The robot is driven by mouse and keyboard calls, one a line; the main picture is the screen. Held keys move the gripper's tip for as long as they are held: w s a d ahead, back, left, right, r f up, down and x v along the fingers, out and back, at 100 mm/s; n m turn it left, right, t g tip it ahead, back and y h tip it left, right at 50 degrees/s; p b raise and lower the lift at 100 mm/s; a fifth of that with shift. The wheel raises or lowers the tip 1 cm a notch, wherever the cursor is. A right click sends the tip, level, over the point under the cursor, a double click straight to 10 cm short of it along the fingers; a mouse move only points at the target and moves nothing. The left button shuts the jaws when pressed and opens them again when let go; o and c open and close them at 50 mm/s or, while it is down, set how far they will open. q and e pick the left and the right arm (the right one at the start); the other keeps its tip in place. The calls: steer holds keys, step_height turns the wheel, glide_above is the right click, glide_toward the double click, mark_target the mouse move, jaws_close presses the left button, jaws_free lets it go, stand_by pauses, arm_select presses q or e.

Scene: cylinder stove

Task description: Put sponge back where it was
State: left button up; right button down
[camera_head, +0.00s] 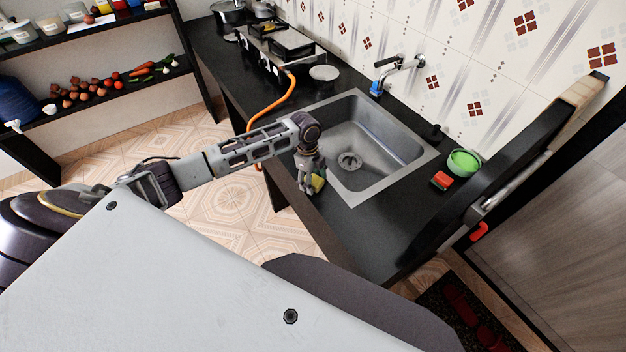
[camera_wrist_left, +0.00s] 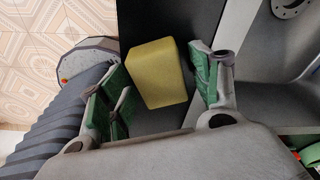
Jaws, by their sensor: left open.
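A yellow sponge (camera_wrist_left: 157,73) lies between the two green-padded fingers of my left gripper (camera_wrist_left: 162,92) in the left wrist view. The fingers are spread, with a visible gap on the sponge's right side; contact on its left cannot be told. In the head view, my left gripper (camera_head: 311,187) points down at the counter edge left of the sink. The sponge (camera_head: 318,183) shows partly behind its fingers there. My right gripper is in neither view.
The metal sink (camera_head: 402,146) is set in the black counter (camera_head: 362,224). A green bowl (camera_head: 464,162) and a red and green block (camera_head: 441,180) stand right of the sink. A faucet (camera_head: 396,66), stove (camera_head: 277,48) and orange hose (camera_head: 284,97) are farther back.

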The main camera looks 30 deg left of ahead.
arm_select(q)
step_height(320, 180, up, 12)
steer(key=a, duration=0.1)
steer(key=shift+a, duration=0.2)
stand_by(0.3)
steer(key=shift+w+f, duration=0.1)
stand_by(1.5)
